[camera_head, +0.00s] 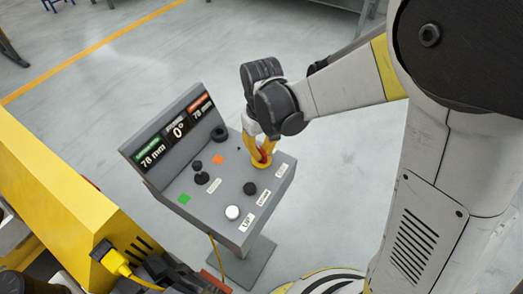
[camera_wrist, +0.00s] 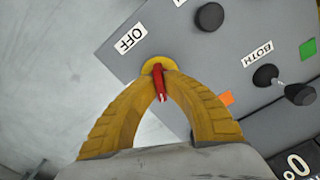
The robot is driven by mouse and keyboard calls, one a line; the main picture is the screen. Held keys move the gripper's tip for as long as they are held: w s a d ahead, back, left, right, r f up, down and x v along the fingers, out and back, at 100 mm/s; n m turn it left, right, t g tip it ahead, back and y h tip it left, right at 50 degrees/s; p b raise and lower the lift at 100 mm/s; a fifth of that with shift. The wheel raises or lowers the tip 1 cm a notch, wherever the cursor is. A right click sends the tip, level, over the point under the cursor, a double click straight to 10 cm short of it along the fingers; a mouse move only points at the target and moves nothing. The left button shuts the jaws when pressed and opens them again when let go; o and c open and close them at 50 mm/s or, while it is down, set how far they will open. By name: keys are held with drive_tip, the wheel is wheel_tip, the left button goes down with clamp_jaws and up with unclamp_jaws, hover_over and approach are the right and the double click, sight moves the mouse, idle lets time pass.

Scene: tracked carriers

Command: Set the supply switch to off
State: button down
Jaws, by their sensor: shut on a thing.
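The supply switch, a red lever (camera_wrist: 160,83) on a round yellow plate (camera_wrist: 158,63), sits on the grey console (camera_head: 212,207). In the head view a bit of its red lever (camera_head: 263,155) shows between my yellow fingers. My gripper (camera_head: 262,160) reaches down to the console's far right part. In the wrist view my gripper (camera_wrist: 160,76) has its two fingertips closed on the lever, one on each side. A white OFF label (camera_wrist: 130,37) lies just beyond the plate, up and to the left. The lever's exact setting is hard to tell.
The console also bears a black knob (camera_head: 250,188), a white button (camera_head: 232,212), a small joystick (camera_head: 201,177) and a display (camera_head: 175,128) along its back. A yellow machine (camera_head: 70,205) stands at left. Grey floor is clear behind the console.

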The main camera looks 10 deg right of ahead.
sight(262, 151)
drive_tip(key=n, duration=0.5)
idle(0.6)
drive_tip(key=c, duration=1.5)
unclamp_jaws()
wheel_tip(262, 151, up, 12)
drive_tip(key=shift+s+d, duration=0.1)
